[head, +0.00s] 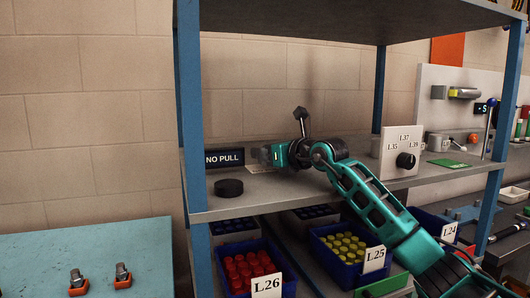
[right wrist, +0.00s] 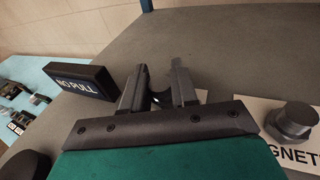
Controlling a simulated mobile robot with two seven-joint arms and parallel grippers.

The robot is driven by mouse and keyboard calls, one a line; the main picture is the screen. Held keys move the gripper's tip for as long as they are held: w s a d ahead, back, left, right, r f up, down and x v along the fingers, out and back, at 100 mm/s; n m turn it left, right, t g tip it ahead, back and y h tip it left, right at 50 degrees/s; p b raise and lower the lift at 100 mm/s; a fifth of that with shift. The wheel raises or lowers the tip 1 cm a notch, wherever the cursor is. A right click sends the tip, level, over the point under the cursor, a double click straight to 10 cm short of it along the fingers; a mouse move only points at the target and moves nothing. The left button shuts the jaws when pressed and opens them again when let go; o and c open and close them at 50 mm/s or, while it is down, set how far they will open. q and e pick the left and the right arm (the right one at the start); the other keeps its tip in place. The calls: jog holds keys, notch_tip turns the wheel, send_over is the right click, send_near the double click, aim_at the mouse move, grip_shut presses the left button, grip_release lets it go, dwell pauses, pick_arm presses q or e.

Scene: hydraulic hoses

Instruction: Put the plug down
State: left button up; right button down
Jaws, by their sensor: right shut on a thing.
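My right gripper (head: 258,154) is over the middle shelf board, just right of the NO PULL block, with its fingers pointing left. In the right wrist view its two dark fingers (right wrist: 160,82) are shut on a small dark thing, which I take to be the plug (right wrist: 160,98). Only a curved dark part of the plug shows between the fingers; the rest is hidden. In the head view the plug cannot be made out. I cannot tell whether it touches the shelf. My left gripper is in neither view.
The NO PULL block (head: 223,158) and a black disc (head: 228,188) are close to the gripper. A grey knob (right wrist: 292,120) stands by a label at right. A white panel (head: 400,152) stands farther right. Bare shelf (head: 275,194) lies in front. Blue bins (head: 235,252) are below.

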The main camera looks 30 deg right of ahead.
jog(key=c, duration=0.9)
grip_release()
jog(key=shift+f, duration=0.1)
jog(key=shift+o, duration=0.2)
jog(key=shift+r+p, duration=0.3)
jog(key=shift+r, duration=0.05)
jog(key=shift+r+p, duration=0.4)
jog(key=shift+r, duration=0.1)
jog(key=b+v, duration=0.1)
jog(key=v, duration=0.2)
jog(key=b+v, duration=0.2)
jog(key=v, duration=0.2)
jog(key=b+v, duration=0.1)
jog(key=v, duration=0.3)
jog(key=shift+f, duration=0.35)
jog(key=shift+s+r, duration=0.25)
jog(key=shift+s, duration=0.25)
